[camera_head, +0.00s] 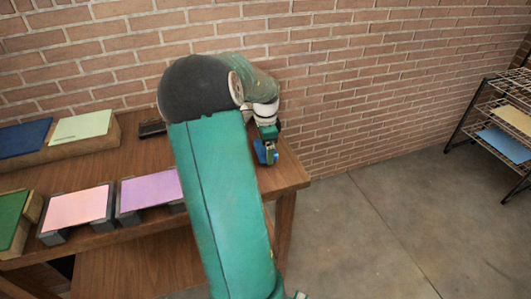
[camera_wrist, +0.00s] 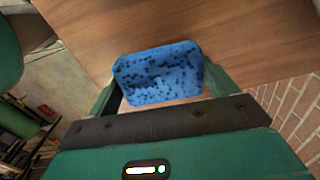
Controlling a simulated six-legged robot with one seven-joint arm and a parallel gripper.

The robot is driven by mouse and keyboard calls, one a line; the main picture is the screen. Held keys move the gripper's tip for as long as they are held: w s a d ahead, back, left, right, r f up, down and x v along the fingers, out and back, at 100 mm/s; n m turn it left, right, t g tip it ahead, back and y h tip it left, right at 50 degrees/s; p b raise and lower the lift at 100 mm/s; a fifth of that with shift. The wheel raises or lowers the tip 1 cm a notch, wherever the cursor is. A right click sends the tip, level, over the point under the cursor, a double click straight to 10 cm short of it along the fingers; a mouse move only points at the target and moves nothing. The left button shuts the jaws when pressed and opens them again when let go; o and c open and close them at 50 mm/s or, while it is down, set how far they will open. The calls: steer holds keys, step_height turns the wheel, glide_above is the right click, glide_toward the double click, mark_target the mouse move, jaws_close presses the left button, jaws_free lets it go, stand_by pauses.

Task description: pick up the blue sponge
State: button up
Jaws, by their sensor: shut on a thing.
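The blue sponge (camera_wrist: 158,75) has dark specks and sits between the two green fingers of my gripper (camera_wrist: 160,92) in the wrist view. My gripper is shut on it. In the head view, my gripper (camera_head: 266,150) is at the right end of the wooden table, with the sponge's blue edge (camera_head: 260,152) showing at its tip. I cannot tell whether the sponge touches the tabletop. My arm hides part of the table in the head view.
The wooden table (camera_head: 285,172) holds a pink panel (camera_head: 77,207), a purple panel (camera_head: 150,190), a pale green panel (camera_head: 82,126) and a dark blue panel (camera_head: 24,138) to the left. A brick wall (camera_head: 350,80) stands behind. A wire rack (camera_head: 510,100) is far right. The floor (camera_head: 390,215) between is clear.

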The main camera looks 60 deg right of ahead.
steer(key=a+r, duration=0.1)
steer(key=r, duration=0.1)
steer(key=s+a+r, duration=0.1)
steer(key=a, duration=0.1)
steer(key=s+a+r, duration=0.1)
steer(key=r, duration=0.1)
steer(key=shift+s+a+r, duration=0.1)
steer(key=shift+a+r, duration=0.05)
steer(key=shift+r, duration=0.2)
steer(key=s+a+r, duration=0.4)
steer(key=a, duration=0.4)
steer(key=shift+s, duration=0.3)
steer(key=o, duration=0.4)
steer(key=shift+c, duration=1.6)
